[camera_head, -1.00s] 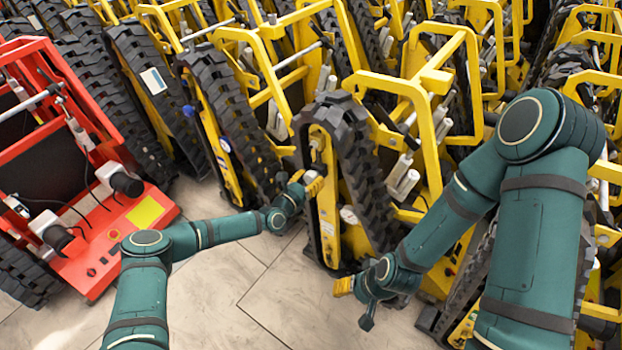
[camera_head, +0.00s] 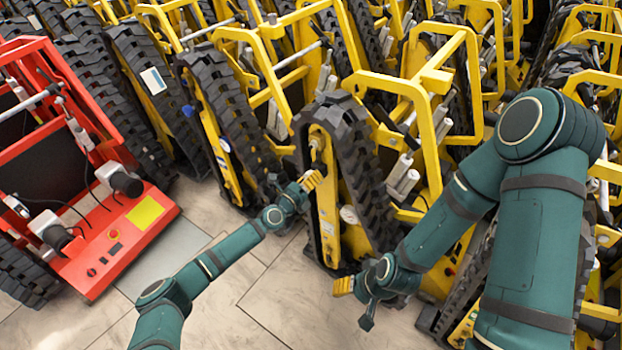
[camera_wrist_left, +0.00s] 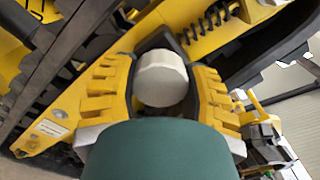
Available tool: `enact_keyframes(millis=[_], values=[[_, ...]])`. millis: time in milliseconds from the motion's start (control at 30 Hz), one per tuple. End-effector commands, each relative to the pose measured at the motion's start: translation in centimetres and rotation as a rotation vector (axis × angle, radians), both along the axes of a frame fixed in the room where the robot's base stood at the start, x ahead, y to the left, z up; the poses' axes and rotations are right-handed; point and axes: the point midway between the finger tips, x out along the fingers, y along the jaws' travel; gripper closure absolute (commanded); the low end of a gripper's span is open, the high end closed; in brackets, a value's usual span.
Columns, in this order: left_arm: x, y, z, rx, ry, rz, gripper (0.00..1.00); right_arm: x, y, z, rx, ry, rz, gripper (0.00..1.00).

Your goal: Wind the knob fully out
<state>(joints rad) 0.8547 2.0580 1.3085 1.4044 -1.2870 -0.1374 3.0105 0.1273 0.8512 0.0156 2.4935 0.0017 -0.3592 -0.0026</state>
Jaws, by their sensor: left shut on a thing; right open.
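The knob (camera_wrist_left: 161,78) is a white, round cylinder in the left wrist view. It sits between the yellow fingers of my left gripper (camera_wrist_left: 160,88), which is shut on it. In the head view my left gripper (camera_head: 312,180) is at the side of a yellow tracked carrier (camera_head: 327,225), and its fingers hide the knob there. The carrier's black track (camera_head: 370,190) runs right beside it. My right gripper (camera_head: 344,286) is low, in front of the same carrier, open and apart from it.
Several more yellow tracked carriers (camera_head: 420,85) stand packed behind and to the right. A red tracked carrier (camera_head: 120,230) stands at the left. Bare tiled floor (camera_head: 270,310) lies between the red carrier and the yellow row.

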Motion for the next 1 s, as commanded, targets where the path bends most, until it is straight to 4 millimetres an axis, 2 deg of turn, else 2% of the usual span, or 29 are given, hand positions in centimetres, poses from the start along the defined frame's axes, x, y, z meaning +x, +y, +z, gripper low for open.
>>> enact_keyframes(millis=[567,600,667,1000], values=[[-0.2,-0.21,-0.26,-0.023,0.024,-0.004,0.88,0.0,0.0,-0.01,0.0,0.0,0.0,0.42],[-0.2,-0.21,-0.26,-0.023,0.024,-0.004,0.4,0.0,0.0,-0.01,0.0,0.0,0.0,0.42],[-0.2,-0.2,-0.24,-0.023,0.024,-0.004,0.19,0.0,0.0,-0.01,0.0,0.0,0.0,0.42],[-0.17,-0.03,-0.07,-0.023,0.021,-0.001,0.19,0.0,0.0,0.0,0.0,0.0,0.0,0.42]])
